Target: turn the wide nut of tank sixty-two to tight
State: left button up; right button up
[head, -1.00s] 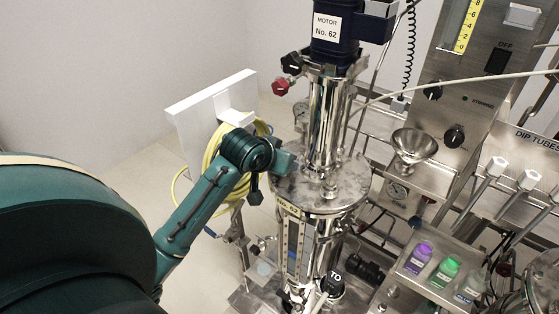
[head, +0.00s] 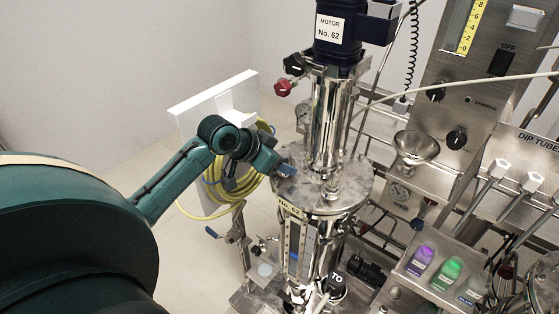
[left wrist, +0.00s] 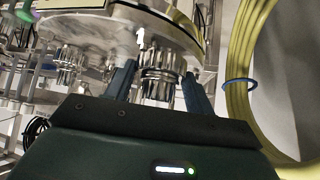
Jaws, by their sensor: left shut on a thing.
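Tank sixty-two stands in the middle of the head view, with its round steel lid (head: 345,190) under a dark blue motor (head: 340,30) labelled No. 62. My left gripper (head: 286,170) is at the left edge of the lid. In the left wrist view a wide, ribbed steel nut (left wrist: 159,86) sits under the lid rim, between the fingers of my left gripper (left wrist: 158,92), which is shut on it. A second ribbed nut (left wrist: 69,62) shows farther left on the rim. A white figure 1 is marked near the held nut. My right gripper is out of view.
A yellow hose (head: 232,185) hangs on a white panel (head: 190,112) behind my left arm. Right of the tank are a steel funnel (head: 416,147), a control panel (head: 452,60) and a tray of small bottles (head: 437,262). The floor at left is open.

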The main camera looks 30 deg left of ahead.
pick_arm(q)
jog(key=shift+a+m+g+h, duration=0.1)
jog(key=shift+m+g+h, duration=0.2)
jog(key=shift+m+h, duration=0.3)
dwell(0.4)
jog(key=o, duration=0.7)
jog(key=b+v, duration=0.1)
jog(key=v, duration=1.2)
jog(key=shift+o, duration=0.5)
jog(key=shift+r, duration=0.15)
